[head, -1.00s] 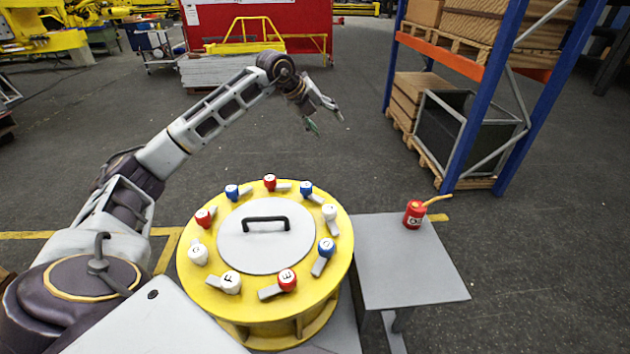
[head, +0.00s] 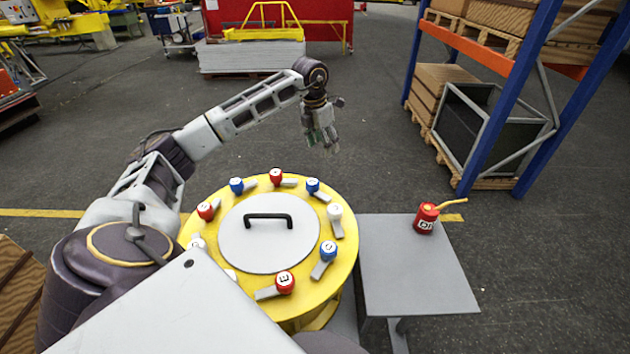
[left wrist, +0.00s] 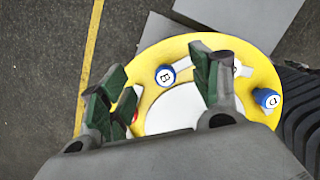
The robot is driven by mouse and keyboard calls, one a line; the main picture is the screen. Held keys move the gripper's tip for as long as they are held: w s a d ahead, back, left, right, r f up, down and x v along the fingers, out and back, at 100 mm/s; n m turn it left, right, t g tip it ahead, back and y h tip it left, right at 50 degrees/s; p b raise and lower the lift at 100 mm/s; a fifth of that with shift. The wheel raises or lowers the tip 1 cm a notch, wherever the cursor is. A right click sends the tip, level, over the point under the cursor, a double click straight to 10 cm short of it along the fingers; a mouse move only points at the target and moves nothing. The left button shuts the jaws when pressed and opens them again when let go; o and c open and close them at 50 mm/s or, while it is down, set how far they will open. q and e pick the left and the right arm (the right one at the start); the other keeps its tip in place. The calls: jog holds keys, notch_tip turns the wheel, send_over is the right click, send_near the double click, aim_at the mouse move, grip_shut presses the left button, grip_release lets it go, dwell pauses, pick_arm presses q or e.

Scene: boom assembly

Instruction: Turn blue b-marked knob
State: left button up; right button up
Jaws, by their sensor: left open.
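The blue knob marked B (left wrist: 165,76) is on the yellow round drum (left wrist: 170,47), between my left gripper's (left wrist: 155,92) green-padded fingers as seen in the left wrist view. Its pale grey lever points right there. In the head view I take it to be the blue knob (head: 312,185) at the drum's far right, with its lever toward the lower right. My left gripper (head: 321,140) is open and empty, pointing down above the drum's far side, apart from the knob. My right gripper is not in view.
Red, white and other blue knobs ring the drum, including a red one (head: 276,176) and a white one (head: 334,212) beside the B knob. A grey lid with a black handle (head: 268,216) fills the middle. A side table (head: 420,285) holds a red can (head: 426,218).

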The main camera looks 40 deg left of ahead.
aim_at(311, 181)
pick_arm(q)
jog(key=s+m, duration=0.1)
jog(key=m, duration=0.2)
jog(key=s+a+m+g, duration=0.1)
jog(key=m, duration=0.3)
jog(key=s+m+g, duration=0.1)
jog(key=m, duration=0.2)
jog(key=shift+s+a+f+m+y, duration=0.2)
jog(key=shift+s+m+y, duration=0.1)
jog(key=shift+s+y, duration=0.1)
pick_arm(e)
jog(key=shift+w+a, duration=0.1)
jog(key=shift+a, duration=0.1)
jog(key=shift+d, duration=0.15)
pick_arm(q)
jog(key=shift+f, duration=0.15)
notch_tip(311, 181, down, 12)
jog(key=shift+f+p, duration=0.15)
jog(key=shift+p, duration=0.95)
jog(key=shift+f, duration=0.6)
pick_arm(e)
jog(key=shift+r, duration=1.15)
